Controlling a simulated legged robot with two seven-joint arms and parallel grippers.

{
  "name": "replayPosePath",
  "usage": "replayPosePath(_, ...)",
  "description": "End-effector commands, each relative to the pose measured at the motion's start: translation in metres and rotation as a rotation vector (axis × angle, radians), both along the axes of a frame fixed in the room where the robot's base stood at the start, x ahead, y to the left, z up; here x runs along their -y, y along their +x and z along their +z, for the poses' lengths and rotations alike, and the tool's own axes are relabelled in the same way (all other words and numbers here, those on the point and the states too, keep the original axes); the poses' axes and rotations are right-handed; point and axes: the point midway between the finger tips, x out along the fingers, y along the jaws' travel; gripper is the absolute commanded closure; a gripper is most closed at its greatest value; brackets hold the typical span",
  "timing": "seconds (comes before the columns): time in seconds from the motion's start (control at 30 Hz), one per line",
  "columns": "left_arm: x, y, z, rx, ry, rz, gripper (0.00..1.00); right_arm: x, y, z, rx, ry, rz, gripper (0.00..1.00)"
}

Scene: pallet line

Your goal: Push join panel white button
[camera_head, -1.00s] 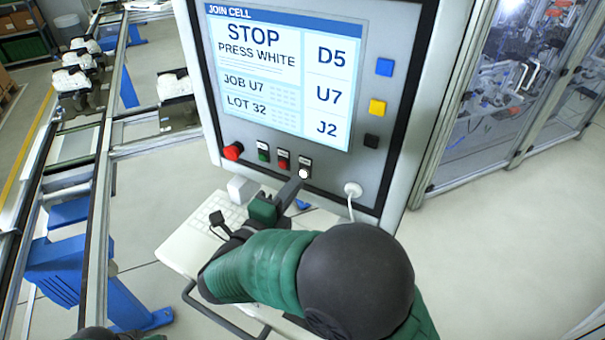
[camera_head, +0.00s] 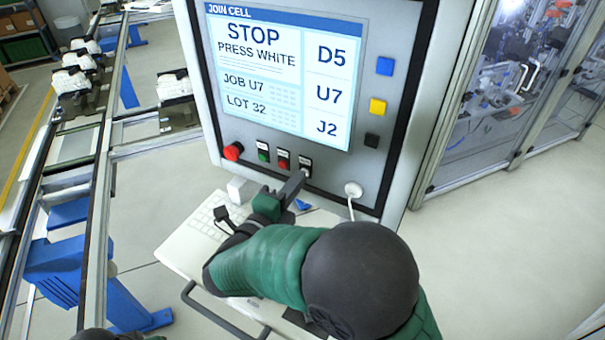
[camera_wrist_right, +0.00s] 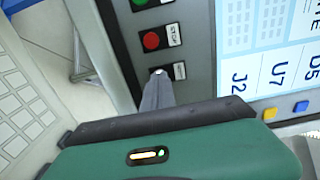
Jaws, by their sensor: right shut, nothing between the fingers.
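The join panel (camera_head: 335,165) is a grey cabinet face with a lit screen (camera_head: 275,75) reading "STOP PRESS WHITE". Along its lower edge sit a large red knob (camera_head: 233,151), a green button (camera_head: 263,156), a red button (camera_head: 283,162), and the white button's position under a label at the right end. My right gripper (camera_head: 301,178) is shut and empty, its fingertips at that position and covering the white button in the head view. In the right wrist view the fingertips (camera_wrist_right: 158,82) are over the white button beside its label (camera_wrist_right: 179,71); contact is hard to tell. My left gripper is out of view.
A keyboard shelf (camera_head: 180,247) lies below the panel, under my right forearm. A white plug with cable (camera_head: 353,188) is right of the buttons. A conveyor (camera_head: 95,210) runs at left.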

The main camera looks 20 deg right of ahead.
Motion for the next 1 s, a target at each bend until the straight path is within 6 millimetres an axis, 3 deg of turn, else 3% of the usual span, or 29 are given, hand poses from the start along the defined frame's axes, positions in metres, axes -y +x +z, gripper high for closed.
replayPosePath(0.57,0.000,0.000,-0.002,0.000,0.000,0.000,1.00,0.005,0.005,0.000,0.001,-0.001,0.001,1.00)
replayPosePath(1.0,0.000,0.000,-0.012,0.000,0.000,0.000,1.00,-0.018,-0.015,-0.001,0.001,0.000,0.002,1.00)
